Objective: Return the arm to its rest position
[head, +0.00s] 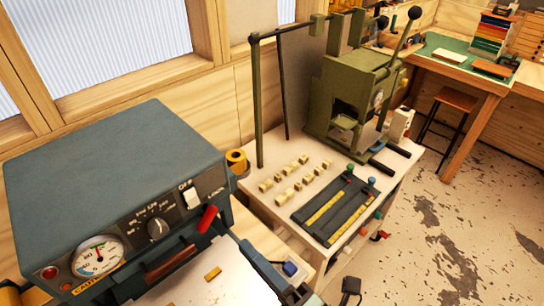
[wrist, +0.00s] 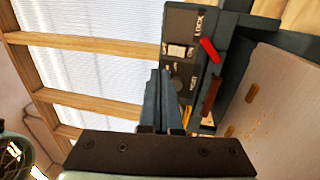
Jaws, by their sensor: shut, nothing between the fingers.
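My gripper (wrist: 161,76) shows in the wrist view, its two dark fingers together with nothing between them. The fingers point toward the blue-grey heating machine (wrist: 232,28) and overlap part of its front panel in the picture. Whether they touch it cannot be told. The same machine (head: 110,180) fills the left of the head view, with a gauge, a knob, a white switch and a red-handled lever (head: 207,219). Dark jointed parts at the bottom edge of the head view may be my arm, but this is unclear.
A small yellow block (head: 213,273) lies on the pale surface before the machine. To the right, a white-topped bench (head: 227,192) carries a green press (head: 345,85), several small brass-coloured blocks and a dark tray (head: 320,222). Worn floor (head: 440,200) lies open at right.

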